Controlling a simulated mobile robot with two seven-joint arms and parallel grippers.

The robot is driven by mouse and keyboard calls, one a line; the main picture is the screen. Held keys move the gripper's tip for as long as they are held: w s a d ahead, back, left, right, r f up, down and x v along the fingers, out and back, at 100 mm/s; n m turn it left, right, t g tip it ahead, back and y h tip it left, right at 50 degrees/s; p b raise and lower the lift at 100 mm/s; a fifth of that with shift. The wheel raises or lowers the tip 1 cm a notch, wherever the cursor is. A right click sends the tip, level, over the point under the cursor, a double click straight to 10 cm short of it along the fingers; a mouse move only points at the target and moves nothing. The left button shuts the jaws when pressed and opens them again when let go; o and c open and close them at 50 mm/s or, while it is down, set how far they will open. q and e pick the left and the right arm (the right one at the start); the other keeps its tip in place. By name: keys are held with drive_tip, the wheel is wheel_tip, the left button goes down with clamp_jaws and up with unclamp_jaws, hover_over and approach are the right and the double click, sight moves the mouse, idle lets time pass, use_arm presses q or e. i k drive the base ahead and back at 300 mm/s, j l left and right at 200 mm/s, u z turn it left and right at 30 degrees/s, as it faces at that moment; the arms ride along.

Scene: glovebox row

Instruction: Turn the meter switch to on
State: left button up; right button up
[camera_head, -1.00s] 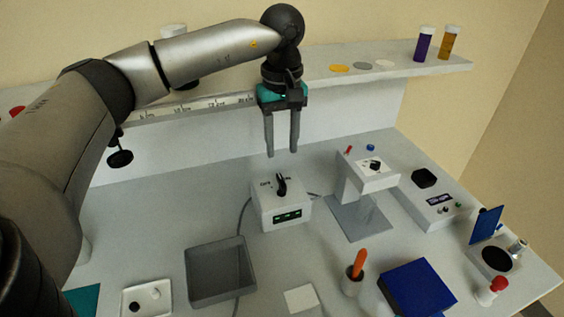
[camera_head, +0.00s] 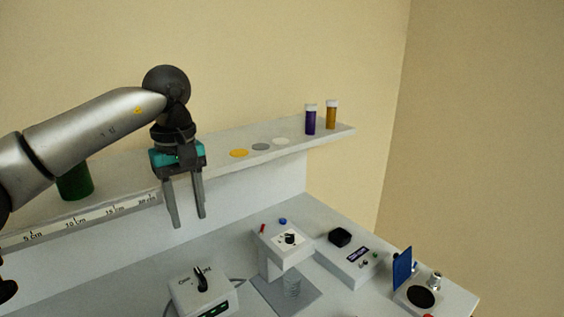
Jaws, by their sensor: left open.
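A white box (camera_head: 190,299) with a black switch handle (camera_head: 202,283) on its top and a green display on its front stands at the bottom of the view. It looks like the meter. Small lettering flanks the handle but is too small to read surely, and the box's lower part is cut off by the picture edge. My left gripper (camera_head: 188,219) points down with its two grey fingers apart and empty. It appears above the handle in the picture, clear of it. My right gripper is not in view.
A shelf (camera_head: 330,134) with a ruler strip, coloured discs, a purple vial (camera_head: 311,120) and an amber vial (camera_head: 331,115) runs behind. Right of the box stand a white stand with a knob (camera_head: 290,239), a device with a dark display (camera_head: 345,262) and a blue panel (camera_head: 402,268).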

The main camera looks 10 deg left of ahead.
sight(197, 273)
drive_tip(key=k+l, duration=1.15)
drive_tip(key=k, duration=0.15)
